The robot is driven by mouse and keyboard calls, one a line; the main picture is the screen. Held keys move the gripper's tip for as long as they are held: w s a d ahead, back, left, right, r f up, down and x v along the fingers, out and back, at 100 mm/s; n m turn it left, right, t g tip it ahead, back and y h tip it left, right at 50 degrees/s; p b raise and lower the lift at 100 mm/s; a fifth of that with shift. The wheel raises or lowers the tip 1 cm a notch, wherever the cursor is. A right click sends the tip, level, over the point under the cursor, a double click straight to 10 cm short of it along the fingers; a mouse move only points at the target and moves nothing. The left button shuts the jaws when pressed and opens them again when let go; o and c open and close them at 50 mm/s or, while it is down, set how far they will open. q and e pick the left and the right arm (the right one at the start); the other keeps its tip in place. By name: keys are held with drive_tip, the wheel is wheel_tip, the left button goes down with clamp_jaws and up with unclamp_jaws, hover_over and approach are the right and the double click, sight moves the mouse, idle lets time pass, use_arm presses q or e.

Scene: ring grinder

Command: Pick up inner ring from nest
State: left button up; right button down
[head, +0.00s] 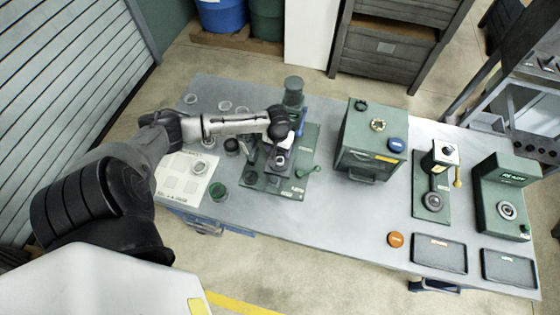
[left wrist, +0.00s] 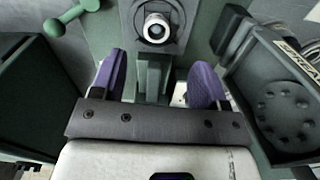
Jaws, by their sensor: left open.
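My left gripper (head: 281,158) hangs over a green machine (head: 303,160) on the left half of the bench. My right gripper is not in view.
A green handle (left wrist: 72,18) and a dark box with a round dimpled plate (left wrist: 287,110) flank the gripper. Several small rings and cups stand left of the machine. A green cabinet (head: 370,140), two more machines and dark trays (head: 439,253) stand right. The front bench middle is clear.

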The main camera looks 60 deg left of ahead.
sight(280, 160)
use_arm(q)
drive_tip(key=shift+w+a+f, duration=0.1)
drive_tip(key=shift+w+f, duration=0.1)
drive_tip(key=shift+f, duration=1.9)
drive_tip(key=shift+w+f, duration=0.15)
drive_tip(key=shift+f, duration=1.9)
drive_tip(key=c, duration=1)
drive_tip(key=shift+r, duration=0.1)
drive_tip(key=shift+c, duration=0.2)
